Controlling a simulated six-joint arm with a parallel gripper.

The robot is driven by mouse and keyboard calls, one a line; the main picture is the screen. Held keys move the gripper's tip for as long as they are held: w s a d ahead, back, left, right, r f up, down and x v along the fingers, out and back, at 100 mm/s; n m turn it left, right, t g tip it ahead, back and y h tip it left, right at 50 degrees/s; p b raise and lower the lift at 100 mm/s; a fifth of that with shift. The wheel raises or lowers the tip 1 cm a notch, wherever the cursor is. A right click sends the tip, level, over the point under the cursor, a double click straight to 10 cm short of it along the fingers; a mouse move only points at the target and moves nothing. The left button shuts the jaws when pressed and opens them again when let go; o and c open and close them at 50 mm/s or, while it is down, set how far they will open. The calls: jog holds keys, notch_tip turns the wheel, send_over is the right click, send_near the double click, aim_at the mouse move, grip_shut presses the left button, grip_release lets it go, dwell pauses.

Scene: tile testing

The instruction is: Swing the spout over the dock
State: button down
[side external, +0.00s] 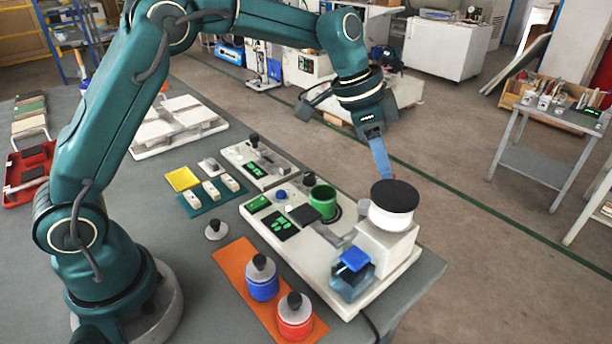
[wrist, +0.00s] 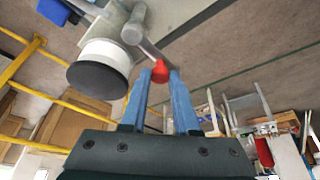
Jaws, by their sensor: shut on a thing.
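My gripper (side external: 383,168) reaches down behind the white drum with a black top (side external: 393,207) at the right end of the pale machine base (side external: 378,278). In the wrist view, the blue fingers of my gripper (wrist: 160,74) are closed around a red knob (wrist: 160,70). The knob is on a thin grey rod from a grey pivot (wrist: 133,30) beside the drum (wrist: 100,68). A grey bar, seemingly the spout (side external: 331,236), points left from the machine's tower. A green cup (side external: 322,202) stands on a dark round seat, possibly the dock. The knob is mostly hidden in the side view.
Blue (side external: 262,282) and red (side external: 295,318) weighted jars stand on an orange mat (side external: 238,262). A smaller device (side external: 262,163) and tile pieces lie farther back. Beyond the table's right edge is open floor.

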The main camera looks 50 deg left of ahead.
jog(key=shift+r, duration=0.1)
jog(key=s+a+n+y, duration=0.3)
jog(key=s+n+y, duration=0.2)
jog(key=n, duration=1.3)
jog(key=shift+a+y, duration=0.35)
jog(key=shift+y, duration=0.35)
jog(key=shift+s, duration=0.15)
jog(key=c, duration=0.9)
grip_release()
jog(key=shift+v, duration=2.55)
